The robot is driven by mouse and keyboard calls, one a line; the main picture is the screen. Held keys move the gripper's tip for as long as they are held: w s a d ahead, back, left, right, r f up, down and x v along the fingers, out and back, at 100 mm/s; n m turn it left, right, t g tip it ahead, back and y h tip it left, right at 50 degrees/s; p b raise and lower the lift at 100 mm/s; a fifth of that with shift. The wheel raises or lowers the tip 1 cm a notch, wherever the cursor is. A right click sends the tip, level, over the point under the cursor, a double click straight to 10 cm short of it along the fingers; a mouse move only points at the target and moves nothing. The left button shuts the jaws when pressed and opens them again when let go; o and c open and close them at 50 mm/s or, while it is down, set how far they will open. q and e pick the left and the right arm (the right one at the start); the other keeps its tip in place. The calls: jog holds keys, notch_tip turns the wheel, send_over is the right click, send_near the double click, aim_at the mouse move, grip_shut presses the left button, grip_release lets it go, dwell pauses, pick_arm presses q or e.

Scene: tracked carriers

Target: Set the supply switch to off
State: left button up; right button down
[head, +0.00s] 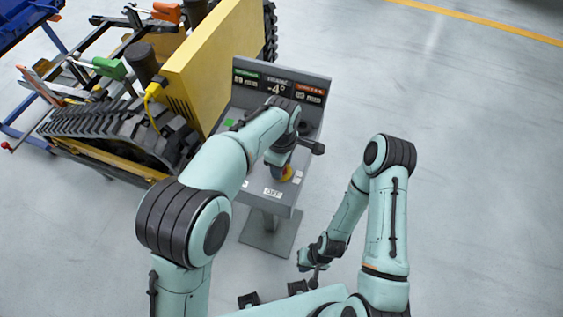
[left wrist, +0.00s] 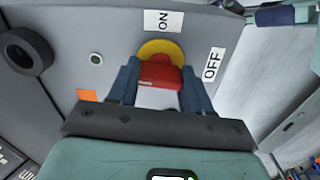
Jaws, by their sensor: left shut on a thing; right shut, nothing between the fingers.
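The supply switch shows in the left wrist view as a red handle (left wrist: 160,75) on a yellow disc (left wrist: 163,48). In the head view, part of the yellow disc (head: 285,173) shows on the console. An ON label (left wrist: 163,21) sits just above the disc and an OFF label (left wrist: 213,63) to its right; the OFF label also shows in the head view (head: 272,191). My left gripper (left wrist: 160,92) is shut on the red handle, one finger on each side. Which label the handle points to, I cannot tell. My right gripper (head: 314,268) is shut and empty, well clear of the console.
The grey console (head: 268,222) has an upright display panel (head: 278,84) at its back. A tracked carrier with a yellow body (head: 210,55) and black track (head: 110,130) stands close on the left. The floor to the right is clear.

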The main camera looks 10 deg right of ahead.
pick_arm(q)
jog(key=shift+n, duration=0.6)
jog(key=o, duration=1.1)
jog(key=shift+c, duration=0.2)
notch_tip(320, 180, up, 14)
jog(key=p, duration=0.1)
jog(key=shift+f+p, duration=0.25)
jog(key=shift+p, duration=0.15)
pick_arm(e)
jog(key=shift+w+r, duration=1.05)
jog(key=shift+r, duration=0.2)
